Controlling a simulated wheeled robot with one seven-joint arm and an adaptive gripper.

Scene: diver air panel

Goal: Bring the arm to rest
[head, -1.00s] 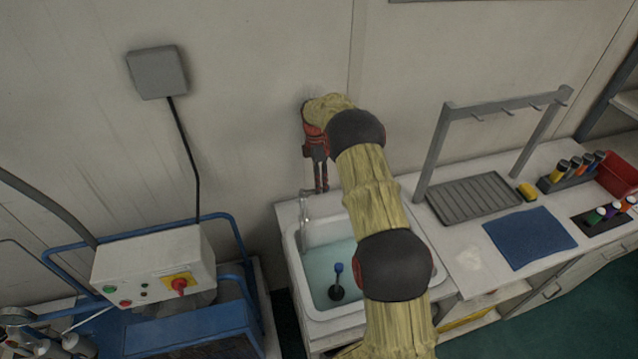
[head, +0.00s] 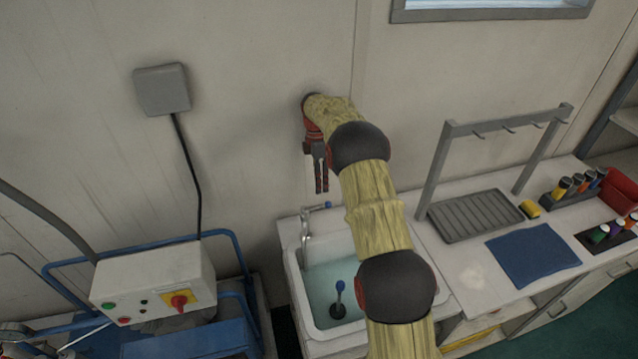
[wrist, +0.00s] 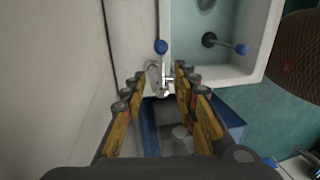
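My gripper (head: 321,190) hangs fingers-down in the air in front of the wall, above the back of the sink. In the wrist view its two fingers (wrist: 160,82) stand apart with nothing held between them. My yellow-sleeved arm reaches over the sink's right side from below. The tap (head: 307,225), with a blue-ended lever (head: 327,205), stands below the fingertips, apart from them in the head view. The tap (wrist: 164,80) also shows beyond the fingers in the wrist view.
The sink (head: 318,275) holds water and a blue-topped dark object (head: 338,298). A control box (head: 150,278) on a blue frame stands left. Right is a counter with a hanging rack (head: 432,165), ridged tray (head: 475,215) and blue cloth (head: 532,253).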

